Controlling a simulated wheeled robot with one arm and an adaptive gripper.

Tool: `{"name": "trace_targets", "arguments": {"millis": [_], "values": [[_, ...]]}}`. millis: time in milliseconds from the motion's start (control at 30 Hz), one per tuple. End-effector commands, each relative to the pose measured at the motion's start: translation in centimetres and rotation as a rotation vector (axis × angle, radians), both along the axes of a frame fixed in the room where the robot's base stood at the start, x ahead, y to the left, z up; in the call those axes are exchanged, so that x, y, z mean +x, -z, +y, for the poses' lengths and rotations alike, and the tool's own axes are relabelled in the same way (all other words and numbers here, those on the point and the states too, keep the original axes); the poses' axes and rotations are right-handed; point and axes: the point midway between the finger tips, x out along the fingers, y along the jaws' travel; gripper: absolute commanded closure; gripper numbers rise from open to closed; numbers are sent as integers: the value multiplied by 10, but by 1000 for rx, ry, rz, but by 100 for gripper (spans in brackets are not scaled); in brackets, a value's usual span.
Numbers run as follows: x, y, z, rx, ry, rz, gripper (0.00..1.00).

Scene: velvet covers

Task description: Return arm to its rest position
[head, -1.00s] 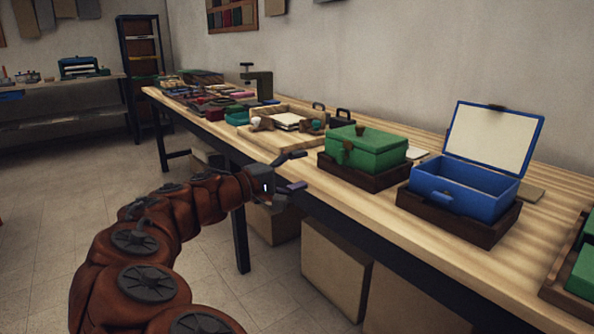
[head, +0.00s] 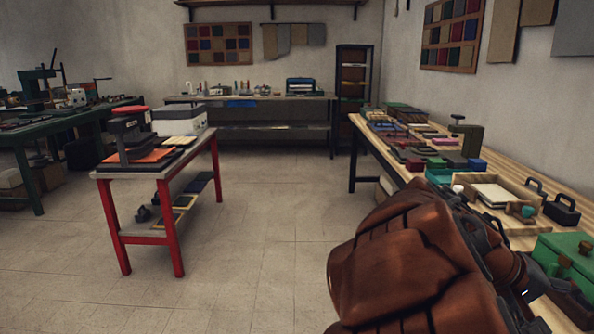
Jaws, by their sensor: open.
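My arm (head: 410,262), in its brown quilted cover, fills the lower right of the head view, folded close to the camera. My gripper (head: 552,288) is at the far lower right, partly hidden behind the arm cover. It is open, and I see nothing held in it. It shows in front of the wooden workbench, near the green box (head: 568,258) in the picture.
The wooden bench (head: 385,150) runs along the right with a wooden tray (head: 530,196), dark weights (head: 562,211) and several coloured pieces. A red-legged table (head: 165,190) stands left of centre. A green bench (head: 20,140) is at far left. The floor (head: 270,225) between is clear.

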Motion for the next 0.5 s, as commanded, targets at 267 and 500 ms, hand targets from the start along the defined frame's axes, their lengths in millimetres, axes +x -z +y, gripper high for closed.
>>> {"name": "trace_targets", "arguments": {"millis": [267, 500], "values": [[-48, -21, 52, 319, 2, -31, 31], [-83, -34, 117, 590, -42, -22, 31]]}}
